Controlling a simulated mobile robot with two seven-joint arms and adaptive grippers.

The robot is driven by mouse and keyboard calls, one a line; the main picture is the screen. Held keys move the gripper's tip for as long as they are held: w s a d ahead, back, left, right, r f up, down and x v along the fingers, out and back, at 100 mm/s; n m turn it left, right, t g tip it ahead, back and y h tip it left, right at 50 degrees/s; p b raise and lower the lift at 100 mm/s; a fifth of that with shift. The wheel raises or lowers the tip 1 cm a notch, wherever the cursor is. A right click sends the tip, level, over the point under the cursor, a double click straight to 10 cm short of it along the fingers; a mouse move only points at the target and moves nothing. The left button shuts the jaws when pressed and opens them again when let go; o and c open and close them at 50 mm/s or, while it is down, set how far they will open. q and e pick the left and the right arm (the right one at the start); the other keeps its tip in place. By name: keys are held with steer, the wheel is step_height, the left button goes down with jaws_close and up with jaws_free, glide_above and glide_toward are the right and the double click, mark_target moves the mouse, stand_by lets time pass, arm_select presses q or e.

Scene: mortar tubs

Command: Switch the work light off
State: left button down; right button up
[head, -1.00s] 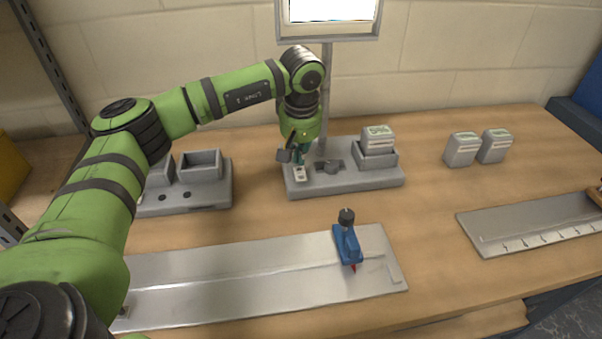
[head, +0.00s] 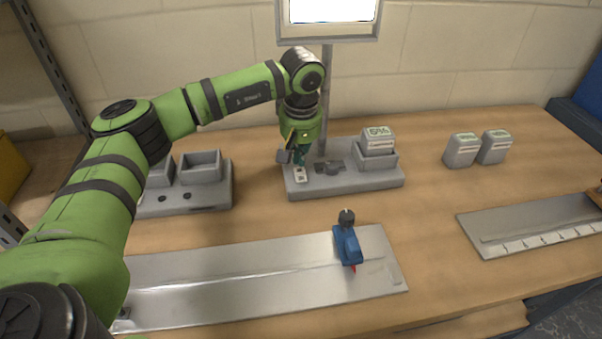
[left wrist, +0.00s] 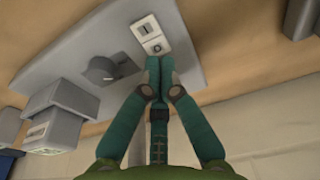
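The work light (head: 330,12) shows at the top of the head view as a bright white lit panel in a grey frame. Its pole rises from behind a grey base unit (head: 340,183) on the bench. A small white switch plate (head: 300,174) sits at the base's left end. The switch plate also shows in the left wrist view (left wrist: 151,35), with a round mark on its nearer half. My left gripper (head: 299,160) points down over it. Its fingertips (left wrist: 159,62) are together with nothing between them, right by the plate's near edge; I cannot tell whether they touch it. My right gripper is out of view.
The base also carries a dark knob (left wrist: 101,69) and a battery-like block (head: 378,140) in a holder. Two similar blocks (head: 462,150) stand to the right. A grey unit with bins (head: 190,197) is left. A metal rail with a blue clamp (head: 347,244) lies in front.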

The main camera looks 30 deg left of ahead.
mark_target(299, 170)
arm_select(q)
steer(key=shift+s+f+b, duration=0.1)
steer(key=shift+f+b, duration=0.7)
steer(key=shift+f, duration=0.4)
stand_by(0.6)
steer(key=shift+r+p, duration=0.7)
steer(key=shift+r, duration=0.1)
steer(key=shift+r+p, duration=1.8)
steer(key=shift+r, duration=1)
steer(key=shift+f, duration=0.15)
